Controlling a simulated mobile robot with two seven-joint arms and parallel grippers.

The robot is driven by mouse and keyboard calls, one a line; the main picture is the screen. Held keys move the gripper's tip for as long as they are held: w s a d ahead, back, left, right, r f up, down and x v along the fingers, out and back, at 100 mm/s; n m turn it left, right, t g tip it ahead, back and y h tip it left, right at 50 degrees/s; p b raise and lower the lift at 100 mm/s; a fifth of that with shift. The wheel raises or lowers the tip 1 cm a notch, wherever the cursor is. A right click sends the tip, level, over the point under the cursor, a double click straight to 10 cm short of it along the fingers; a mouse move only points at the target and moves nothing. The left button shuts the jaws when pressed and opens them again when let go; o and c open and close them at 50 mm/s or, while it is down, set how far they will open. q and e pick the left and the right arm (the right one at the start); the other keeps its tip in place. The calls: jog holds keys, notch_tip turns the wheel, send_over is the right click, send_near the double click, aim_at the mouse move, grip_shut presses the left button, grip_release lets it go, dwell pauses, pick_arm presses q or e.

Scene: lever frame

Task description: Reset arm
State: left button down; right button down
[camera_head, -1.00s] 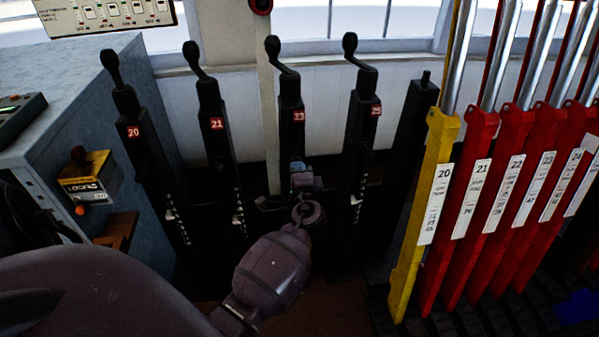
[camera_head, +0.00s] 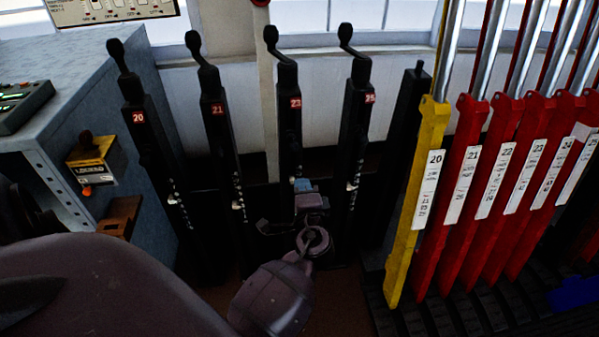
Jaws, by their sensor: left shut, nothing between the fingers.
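My left arm comes in from the lower left. Its gripper (camera_head: 303,187) is shut and empty, low in front of the black lever post labelled 23 (camera_head: 291,130). I cannot tell whether it touches the post, whose lower part is hidden behind the gripper. Black lever posts labelled 20 (camera_head: 146,140), 21 (camera_head: 219,130) and 25 (camera_head: 356,125) stand beside it, all with cranked handles upright at the top. My right gripper is not in view.
A yellow lever labelled 20 (camera_head: 420,190) and several red levers (camera_head: 462,185) with white plates stand close together at the right. A grey-blue cabinet (camera_head: 90,80) with a yellow lock box (camera_head: 92,160) is at the left. A white wall with windows is behind.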

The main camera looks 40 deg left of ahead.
pick_arm(q)
jog(key=shift+s+d, duration=0.5)
jog(key=shift+d, duration=0.05)
